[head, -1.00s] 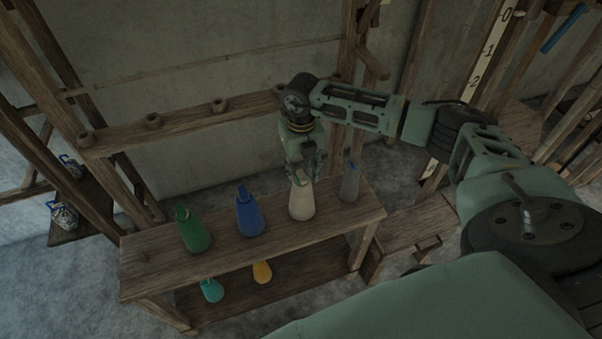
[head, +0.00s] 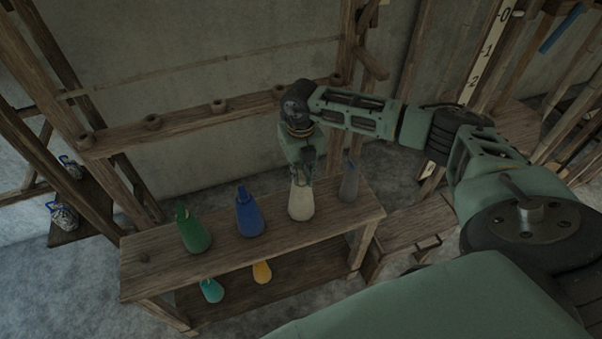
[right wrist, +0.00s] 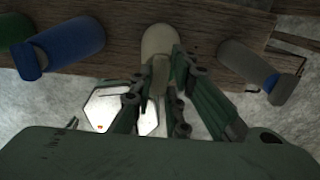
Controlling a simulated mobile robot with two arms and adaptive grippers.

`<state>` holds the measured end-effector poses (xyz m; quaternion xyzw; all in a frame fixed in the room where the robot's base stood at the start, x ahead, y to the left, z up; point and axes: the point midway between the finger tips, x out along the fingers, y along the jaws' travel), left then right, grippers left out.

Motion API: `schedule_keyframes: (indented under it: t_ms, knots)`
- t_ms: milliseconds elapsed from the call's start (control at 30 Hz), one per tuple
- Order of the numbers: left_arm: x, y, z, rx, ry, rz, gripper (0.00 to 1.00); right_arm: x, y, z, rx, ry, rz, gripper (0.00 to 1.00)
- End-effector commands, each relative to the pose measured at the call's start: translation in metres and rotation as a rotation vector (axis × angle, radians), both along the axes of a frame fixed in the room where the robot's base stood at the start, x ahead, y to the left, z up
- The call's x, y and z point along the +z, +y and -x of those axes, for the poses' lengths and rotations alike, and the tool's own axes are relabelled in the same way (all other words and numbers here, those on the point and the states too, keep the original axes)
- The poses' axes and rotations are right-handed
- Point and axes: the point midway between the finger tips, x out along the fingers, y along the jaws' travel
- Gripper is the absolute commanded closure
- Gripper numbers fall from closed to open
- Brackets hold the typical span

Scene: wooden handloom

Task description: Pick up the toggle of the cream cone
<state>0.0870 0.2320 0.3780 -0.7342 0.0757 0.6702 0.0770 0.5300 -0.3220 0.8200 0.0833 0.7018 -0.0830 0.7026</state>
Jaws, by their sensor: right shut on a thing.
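The cream cone (head: 301,204) stands upright on the bench's top board, between the blue cone and the grey cone. It also shows in the right wrist view (right wrist: 158,42). My right gripper (head: 302,176) is directly above it, pointing down. In the right wrist view the fingers (right wrist: 160,88) are shut around a pale piece at the cone's narrow top, which is the toggle (right wrist: 159,72). The fingers hide most of the toggle in the head view. My left gripper is not in view.
A blue cone (head: 249,215) and a green cone (head: 193,232) stand to the left, and a grey cone (head: 349,185) close on the right. Teal (head: 211,290) and yellow (head: 262,272) cones sit on the lower shelf. A pegged rail (head: 185,125) runs behind the bench (head: 150,262).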

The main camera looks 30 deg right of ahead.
Motion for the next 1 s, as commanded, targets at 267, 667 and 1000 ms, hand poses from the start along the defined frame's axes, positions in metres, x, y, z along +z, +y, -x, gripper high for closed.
schedule_keyframes:
  t_ms: [267,667,1000]
  knots:
    - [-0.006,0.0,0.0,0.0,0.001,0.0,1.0,0.017,0.0,-0.001,0.001,-0.003,0.001,0.95]
    - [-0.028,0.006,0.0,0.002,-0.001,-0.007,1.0,0.075,-0.058,0.032,-0.005,-0.002,0.005,0.95]
    - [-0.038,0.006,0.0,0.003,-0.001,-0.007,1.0,0.106,-0.098,0.055,-0.001,0.001,0.002,0.95]
